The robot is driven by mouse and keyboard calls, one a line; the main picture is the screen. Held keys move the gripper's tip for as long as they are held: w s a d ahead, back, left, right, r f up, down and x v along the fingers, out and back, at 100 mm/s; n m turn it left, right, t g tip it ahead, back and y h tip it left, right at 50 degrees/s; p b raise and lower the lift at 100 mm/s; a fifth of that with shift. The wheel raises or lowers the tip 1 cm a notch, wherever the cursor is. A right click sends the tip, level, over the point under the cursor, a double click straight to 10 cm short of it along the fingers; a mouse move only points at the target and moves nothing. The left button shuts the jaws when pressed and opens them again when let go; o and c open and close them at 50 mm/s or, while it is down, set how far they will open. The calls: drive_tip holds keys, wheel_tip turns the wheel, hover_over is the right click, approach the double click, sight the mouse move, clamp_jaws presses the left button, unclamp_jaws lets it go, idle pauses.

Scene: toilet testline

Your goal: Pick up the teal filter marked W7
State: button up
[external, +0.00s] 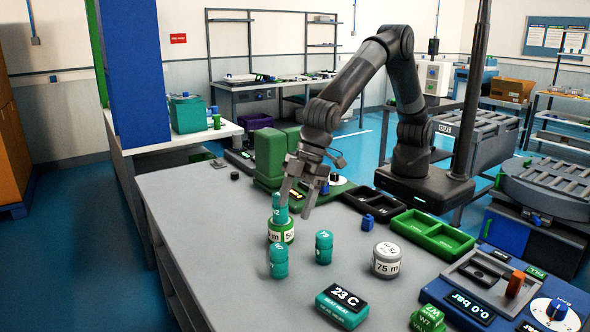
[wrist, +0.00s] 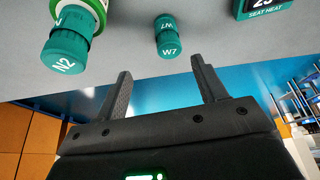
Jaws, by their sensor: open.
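The teal filter marked W7 (wrist: 168,38) stands upright on the grey table, centred between my fingertips in the wrist view and beyond them. A teal filter marked N2 (wrist: 65,52) is on the left, on a green-and-white round item (external: 281,230). Another teal filter (external: 278,262) stands in front of that stack.
A grey-white canister (external: 387,261) stands right of the teal filters. A seat heat display (external: 342,306) lies toward the front. Green trays (external: 433,236) and a blue control panel (external: 500,295) occupy the right side. The table's left part is mostly clear.

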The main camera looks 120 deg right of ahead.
sight(286, 245)
drive_tip(key=x, duration=0.3)
drive_tip(key=a+x, duration=0.1)
drive_tip(key=x, duration=0.5)
drive_tip(key=shift+w+a, duration=0.25)
drive_tip(key=shift+a, duration=0.15)
drive_tip(key=shift+d+x, duration=0.15)
drive_tip(key=shift+x, duration=1.4)
drive_tip(key=shift+d+x, duration=0.15)
drive_tip(key=shift+x, duration=1.45)
drive_tip(key=shift+c, duration=0.5)
drive_tip(key=shift+r, duration=0.1)
drive_tip(key=c, duration=1)
